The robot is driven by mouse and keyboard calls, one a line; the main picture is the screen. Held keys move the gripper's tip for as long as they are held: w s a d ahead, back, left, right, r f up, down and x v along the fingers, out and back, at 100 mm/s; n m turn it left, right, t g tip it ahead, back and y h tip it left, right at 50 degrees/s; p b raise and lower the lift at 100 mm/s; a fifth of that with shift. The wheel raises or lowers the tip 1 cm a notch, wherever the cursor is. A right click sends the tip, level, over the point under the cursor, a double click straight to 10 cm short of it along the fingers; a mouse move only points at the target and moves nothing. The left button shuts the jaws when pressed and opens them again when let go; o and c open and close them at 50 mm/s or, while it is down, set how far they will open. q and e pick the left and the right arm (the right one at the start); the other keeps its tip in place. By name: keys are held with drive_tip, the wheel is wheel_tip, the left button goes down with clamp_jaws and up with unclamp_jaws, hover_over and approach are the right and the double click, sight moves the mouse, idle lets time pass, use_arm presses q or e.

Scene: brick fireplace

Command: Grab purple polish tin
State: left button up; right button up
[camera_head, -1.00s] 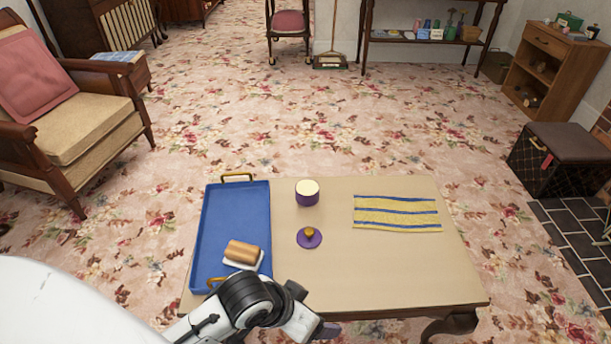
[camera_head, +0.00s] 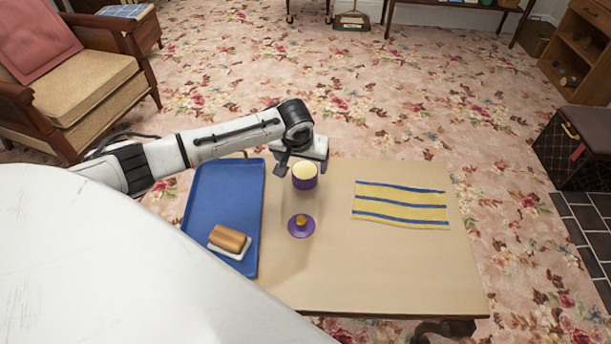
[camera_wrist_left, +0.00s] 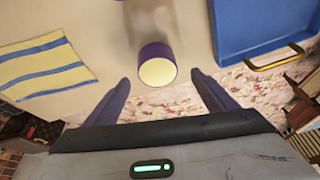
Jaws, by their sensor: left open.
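The purple polish tin (camera_head: 305,176) stands upright on the table, with a cream top surface facing up. Its purple lid with an orange knob (camera_head: 301,226) lies in front of it on the table. My left gripper (camera_head: 300,168) is above and just behind the tin, partly overlapping it in the head view. In the left wrist view the tin (camera_wrist_left: 157,66) sits ahead of the spread fingers (camera_wrist_left: 160,88), roughly centred between them and not held. My right gripper is not in view.
A blue tray (camera_head: 222,198) with a brush on a white pad (camera_head: 229,240) lies on the left of the table. A yellow towel with blue stripes (camera_head: 401,204) lies on the right. Bare tabletop (camera_head: 380,268) fills the front right. An armchair (camera_head: 85,90) stands beyond.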

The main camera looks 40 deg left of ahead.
sight(304, 171)
use_arm(q)
drive_tip(key=shift+w+f, duration=0.1)
drive_tip(key=shift+f, duration=0.25)
drive_tip(key=b+x, duration=0.2)
drive_tip(key=x, duration=0.2)
drive_tip(key=shift+d+f, duration=0.15)
drive_tip(key=shift+f, duration=0.4)
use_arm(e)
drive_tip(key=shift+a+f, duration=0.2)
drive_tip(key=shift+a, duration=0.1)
